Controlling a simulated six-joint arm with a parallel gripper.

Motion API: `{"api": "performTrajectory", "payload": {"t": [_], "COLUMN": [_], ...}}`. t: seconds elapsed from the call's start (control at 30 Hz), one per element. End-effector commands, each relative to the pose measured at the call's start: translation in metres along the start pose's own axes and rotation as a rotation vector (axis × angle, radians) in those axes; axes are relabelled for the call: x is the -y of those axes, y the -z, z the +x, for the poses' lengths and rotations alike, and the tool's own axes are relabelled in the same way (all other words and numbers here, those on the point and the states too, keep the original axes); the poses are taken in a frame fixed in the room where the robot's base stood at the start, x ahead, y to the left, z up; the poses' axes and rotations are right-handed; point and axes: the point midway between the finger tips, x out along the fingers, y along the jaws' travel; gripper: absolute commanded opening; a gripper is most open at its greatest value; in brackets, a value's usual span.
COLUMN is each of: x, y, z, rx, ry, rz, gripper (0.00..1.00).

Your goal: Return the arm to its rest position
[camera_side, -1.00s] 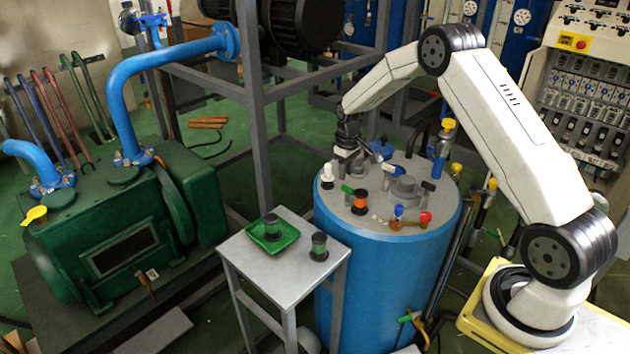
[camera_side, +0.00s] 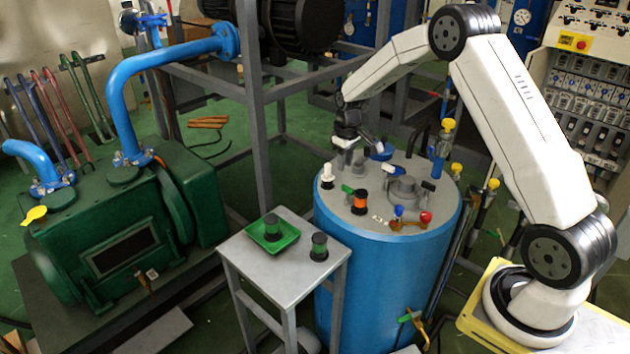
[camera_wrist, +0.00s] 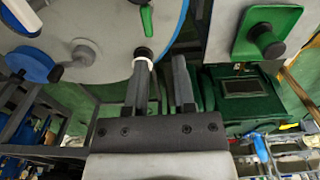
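My arm is bent over the blue tank (camera_side: 385,285), and my gripper (camera_side: 357,155) hangs above the far left part of its grey lid. In the wrist view my gripper (camera_wrist: 161,66) shows two dark fingers, apart with nothing held between them. A white-collared fitting (camera_wrist: 143,58) appears just beyond the left fingertip. In the side view a white fitting (camera_side: 327,175) stands at the lid's left edge. My arm's base stands at the right on a yellow-edged plate.
The lid carries an orange-banded piece (camera_side: 360,201), a red knob (camera_side: 425,218) and several other fittings. A small table (camera_side: 285,261) beside the tank holds a green tray (camera_side: 254,240) and a green-banded piece (camera_side: 319,246). A grey frame (camera_side: 253,110) stands behind the table; a green pump (camera_side: 120,250) is left.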

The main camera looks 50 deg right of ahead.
Motion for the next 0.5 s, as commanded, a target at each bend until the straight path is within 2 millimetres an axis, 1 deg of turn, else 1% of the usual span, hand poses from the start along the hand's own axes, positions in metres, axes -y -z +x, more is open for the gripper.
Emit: {"api": "performTrajectory", "payload": {"t": [0.03,0.17,0.27,0.5], "x": [0.009,0.032,0.053,0.099], "y": [-0.003,-0.016,-0.030,-0.071], "z": [-0.005,-0.016,-0.026,-0.043], "rx": [-0.006,-0.028,-0.046,-0.096], "ry": [-0.002,-0.008,-0.012,-0.016], "rz": [-0.004,-0.003,-0.002,0.003], "gripper": [0.32,0.32,0.32,0.32]}}
